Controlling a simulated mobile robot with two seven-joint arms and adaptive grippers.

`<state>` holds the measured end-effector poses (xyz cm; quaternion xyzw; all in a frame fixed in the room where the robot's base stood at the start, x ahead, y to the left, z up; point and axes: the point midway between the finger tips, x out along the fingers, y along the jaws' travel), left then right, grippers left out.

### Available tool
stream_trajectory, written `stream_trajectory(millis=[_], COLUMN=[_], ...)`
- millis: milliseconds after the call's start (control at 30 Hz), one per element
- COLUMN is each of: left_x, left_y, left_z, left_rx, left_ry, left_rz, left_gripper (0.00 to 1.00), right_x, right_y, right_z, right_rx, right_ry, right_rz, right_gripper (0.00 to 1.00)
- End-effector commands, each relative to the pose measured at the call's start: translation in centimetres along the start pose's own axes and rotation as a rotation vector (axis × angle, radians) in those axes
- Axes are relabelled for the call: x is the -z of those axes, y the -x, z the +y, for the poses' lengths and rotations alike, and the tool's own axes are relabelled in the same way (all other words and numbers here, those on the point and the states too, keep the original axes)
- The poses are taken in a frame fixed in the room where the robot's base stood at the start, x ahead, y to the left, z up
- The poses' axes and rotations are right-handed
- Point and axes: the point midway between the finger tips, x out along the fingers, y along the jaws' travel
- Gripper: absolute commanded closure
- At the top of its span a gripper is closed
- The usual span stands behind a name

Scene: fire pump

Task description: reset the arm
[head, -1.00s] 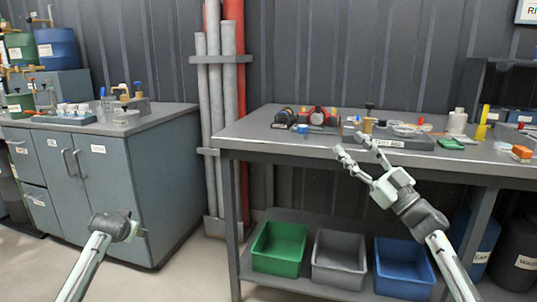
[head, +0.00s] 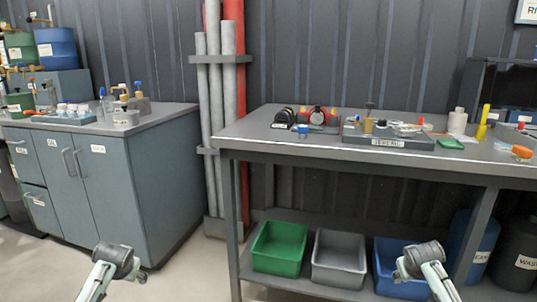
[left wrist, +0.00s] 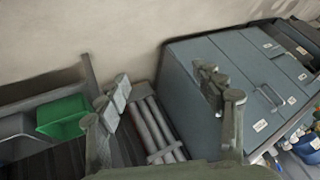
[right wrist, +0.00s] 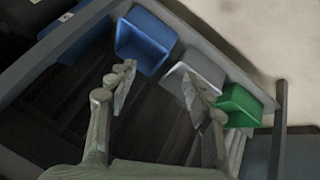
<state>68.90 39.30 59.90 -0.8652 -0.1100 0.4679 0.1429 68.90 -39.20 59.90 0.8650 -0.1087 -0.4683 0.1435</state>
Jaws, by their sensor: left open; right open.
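My left arm (head: 113,268) shows at the bottom left of the head view, in front of the grey cabinet. Its fingers do not show there. In the left wrist view my left gripper (left wrist: 163,84) is open, with nothing between its fingers. My right arm (head: 422,265) shows at the bottom right, in front of the blue bin and below the workbench top. In the right wrist view my right gripper (right wrist: 160,84) is open and empty, with the bench's lower shelf and bins beyond it.
The workbench (head: 300,146) carries ear defenders, a grey tray (head: 390,141) of small parts and bottles. Green (head: 278,250), grey (head: 338,260) and blue (head: 392,285) bins sit on its lower shelf. A grey cabinet (head: 110,190) stands left, pipes (head: 215,120) between. Floor between is clear.

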Motion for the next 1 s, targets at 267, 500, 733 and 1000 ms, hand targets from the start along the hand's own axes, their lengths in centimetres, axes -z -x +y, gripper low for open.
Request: stream_trajectory(millis=[267,500,733,1000], left_x=[-13.6,-28.7,-35.8,-35.8], left_y=[0.5,5.5,9.8,9.8], left_z=[7.3,13.2,15.0,15.0], left_rx=[-0.092,-0.195,-0.242,-0.242], left_ry=[-0.054,-0.077,-0.075,-0.075], left_rz=[-0.092,-0.207,-0.273,-0.273], left_gripper=[0.32,0.32,0.32,0.32], right_x=[-13.6,-28.7,-35.8,-35.8], right_y=[0.4,5.5,9.8,9.8], right_z=[-7.3,-13.2,-15.0,-15.0], right_rx=[0.091,0.194,0.240,0.240], right_ry=[0.052,0.075,0.073,0.073], right_rz=[-0.092,-0.207,-0.272,-0.272], right_gripper=[0.49,0.49,0.49,0.49])
